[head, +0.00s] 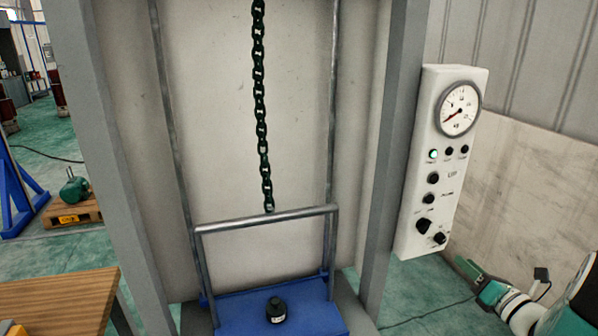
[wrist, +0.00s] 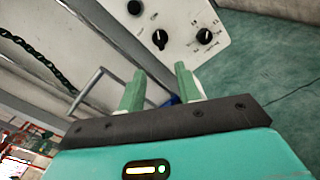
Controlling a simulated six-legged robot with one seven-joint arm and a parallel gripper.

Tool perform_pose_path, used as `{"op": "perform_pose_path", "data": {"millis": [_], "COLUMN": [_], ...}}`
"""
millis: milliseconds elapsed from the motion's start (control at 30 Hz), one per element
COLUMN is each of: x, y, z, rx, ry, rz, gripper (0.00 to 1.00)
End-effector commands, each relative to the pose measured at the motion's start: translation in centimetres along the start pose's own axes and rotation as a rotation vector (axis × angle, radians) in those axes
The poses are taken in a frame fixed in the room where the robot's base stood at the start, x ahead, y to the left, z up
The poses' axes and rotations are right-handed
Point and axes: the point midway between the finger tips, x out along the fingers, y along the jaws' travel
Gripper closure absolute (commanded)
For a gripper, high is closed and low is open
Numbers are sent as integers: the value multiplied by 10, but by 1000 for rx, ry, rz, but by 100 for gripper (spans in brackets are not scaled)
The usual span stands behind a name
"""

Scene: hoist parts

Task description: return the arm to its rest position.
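My gripper (wrist: 160,88) shows in the wrist view with its two green fingers apart and nothing between them. In the head view my arm enters at the lower right, with the green gripper (head: 481,284) below and to the right of the white control panel (head: 412,212). The gripper is apart from the panel. The panel also shows at the top of the wrist view (wrist: 180,20), with black knobs on it. In the head view it carries a round gauge (head: 460,108) and a lit green lamp (head: 433,154).
A grey hoist frame (head: 391,150) stands left of the panel. A dark chain (head: 261,100) hangs above a blue platform (head: 240,309) that bears a small black weight (head: 276,310). A wooden table (head: 60,298) is at the lower left. Green floor (head: 425,290) lies open below the panel.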

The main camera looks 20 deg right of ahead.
Motion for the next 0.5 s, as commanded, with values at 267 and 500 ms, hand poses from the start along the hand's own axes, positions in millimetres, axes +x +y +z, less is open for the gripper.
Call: {"op": "perform_pose_path", "data": {"millis": [267,500], "x": [33,33], "y": [82,217], "z": [-34,-110], "rx": [-256,-864], "ry": [219,568], "rz": [177,584], "gripper": [66,66]}}
